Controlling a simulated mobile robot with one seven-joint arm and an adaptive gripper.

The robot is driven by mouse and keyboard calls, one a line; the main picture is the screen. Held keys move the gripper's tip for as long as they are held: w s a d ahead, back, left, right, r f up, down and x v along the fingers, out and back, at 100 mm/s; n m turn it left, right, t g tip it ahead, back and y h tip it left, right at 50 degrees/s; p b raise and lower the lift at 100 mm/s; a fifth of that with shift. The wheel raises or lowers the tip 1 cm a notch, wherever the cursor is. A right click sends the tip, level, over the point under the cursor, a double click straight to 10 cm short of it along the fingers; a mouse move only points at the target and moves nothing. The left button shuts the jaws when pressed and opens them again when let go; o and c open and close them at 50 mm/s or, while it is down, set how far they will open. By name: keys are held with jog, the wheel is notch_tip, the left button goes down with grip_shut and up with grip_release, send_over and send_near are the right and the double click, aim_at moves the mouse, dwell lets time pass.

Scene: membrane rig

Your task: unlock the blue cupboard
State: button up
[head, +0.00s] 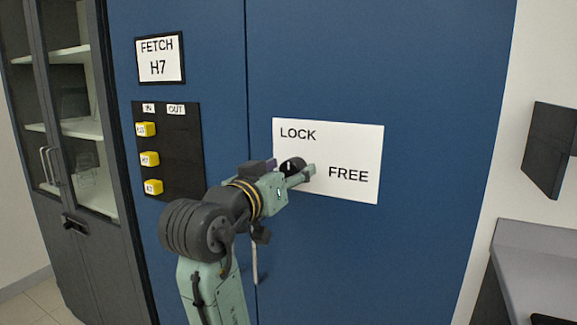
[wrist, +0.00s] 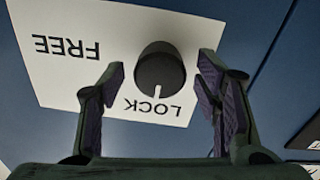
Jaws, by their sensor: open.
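The blue cupboard (head: 420,60) fills the middle of the head view, with a dark vertical seam between its doors. A white plate (head: 350,140) on the right door reads LOCK at upper left and FREE at lower right. A round dark knob (head: 292,165) sits on the plate, partly hidden by my gripper (head: 290,172). In the wrist view, which is upside down, the knob (wrist: 160,68) has a white mark pointing at LOCK. My gripper (wrist: 162,75) is open, a finger on either side of the knob, with gaps visible between.
A black panel (head: 180,170) marked IN and OUT with yellow blocks hangs left of the plate, under a FETCH H7 sign (head: 160,60). A grey handle (head: 254,262) is below my gripper. A glass cabinet (head: 75,130) stands left; a grey counter (head: 530,250) stands right.

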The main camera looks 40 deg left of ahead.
jog(key=shift+w, duration=0.15)
jog(key=shift+c, duration=0.3)
jog(key=c, duration=1.1)
